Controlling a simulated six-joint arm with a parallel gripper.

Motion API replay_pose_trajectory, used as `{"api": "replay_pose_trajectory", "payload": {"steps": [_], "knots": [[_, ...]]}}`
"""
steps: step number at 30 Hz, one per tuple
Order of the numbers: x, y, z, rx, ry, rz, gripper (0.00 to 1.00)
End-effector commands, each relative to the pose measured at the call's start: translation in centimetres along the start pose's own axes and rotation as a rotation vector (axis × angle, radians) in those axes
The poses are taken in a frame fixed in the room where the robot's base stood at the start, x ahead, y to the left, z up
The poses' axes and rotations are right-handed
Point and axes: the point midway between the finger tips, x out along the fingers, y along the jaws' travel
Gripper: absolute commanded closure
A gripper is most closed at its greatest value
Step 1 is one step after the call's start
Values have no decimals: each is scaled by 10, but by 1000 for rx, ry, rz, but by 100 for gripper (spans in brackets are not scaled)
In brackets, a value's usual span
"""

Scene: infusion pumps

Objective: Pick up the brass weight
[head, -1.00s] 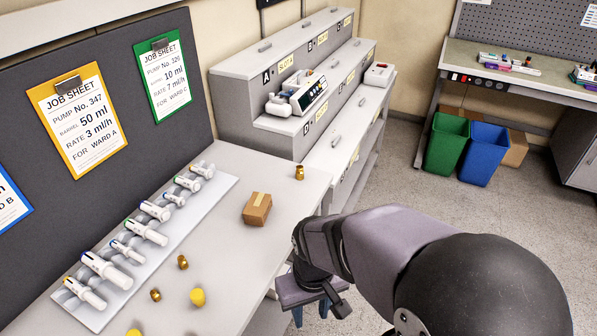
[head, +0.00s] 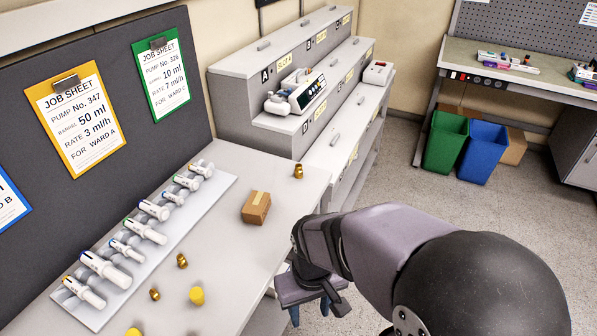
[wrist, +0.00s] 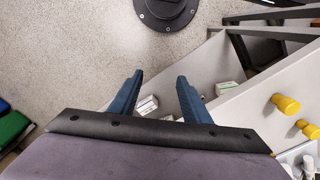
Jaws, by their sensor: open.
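Three small brass weights show in the head view: one stands at the bench's far end (head: 298,171), and two are nearer, by the syringe rack (head: 182,261) and (head: 155,294). Each is a small, gold-brown, waisted piece. My gripper (head: 310,312) is off the bench's right edge, over the floor, with its blue fingers pointing down. In the wrist view my gripper (wrist: 160,78) is open, with nothing between its fingers. No brass weight can be made out in the wrist view.
A cardboard box (head: 256,208) sits mid-bench. A yellow piece (head: 197,296) stands near the front edge; two show in the wrist view (wrist: 285,105). The syringe rack (head: 215,190) runs along the board. A stepped cabinet (head: 235,110) stands behind the bench.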

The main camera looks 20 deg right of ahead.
Motion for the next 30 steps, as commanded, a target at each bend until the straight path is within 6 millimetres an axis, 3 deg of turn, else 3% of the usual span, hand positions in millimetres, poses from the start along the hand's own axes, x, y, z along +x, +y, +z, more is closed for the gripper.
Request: {"api": "replay_pose_trajectory", "payload": {"steps": [10, 20, 26, 30], "knots": [[-8, 0, -1, 0, 3, 0, 57], [-52, 0, -3, 1, 10, 0, 57], [-32, 6, -46, 20, 130, 3, 57], [-21, 12, -85, 36, 244, 7, 57]]}}
